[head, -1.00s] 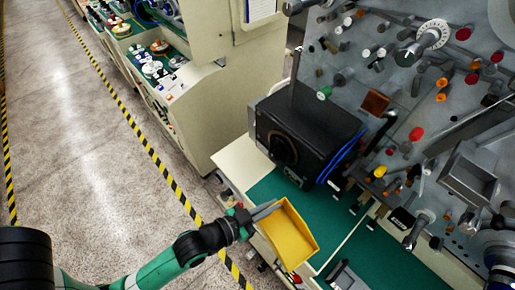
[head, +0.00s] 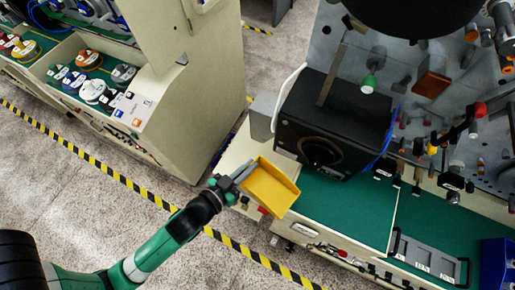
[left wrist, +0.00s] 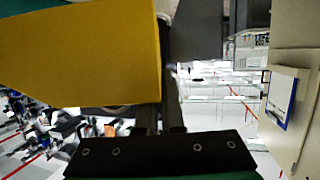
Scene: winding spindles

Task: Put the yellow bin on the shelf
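The yellow bin (head: 272,190) is held by my left gripper (head: 238,176) in the head view. The gripper is shut on the bin's left wall. The bin is tilted, with its open side facing up, and appears over the left front edge of the green-topped shelf (head: 345,205). I cannot tell whether it touches that surface. In the left wrist view the bin's yellow wall (left wrist: 85,55) fills the upper left, beside the gripper fingers (left wrist: 165,75). My right gripper is not in view.
A black box machine (head: 335,120) stands on the shelf behind the bin. A panel with many spindles (head: 440,90) rises at the right. A grey tray (head: 425,255) and a blue bin (head: 497,262) are at the lower right. A beige cabinet (head: 195,110) stands at the left.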

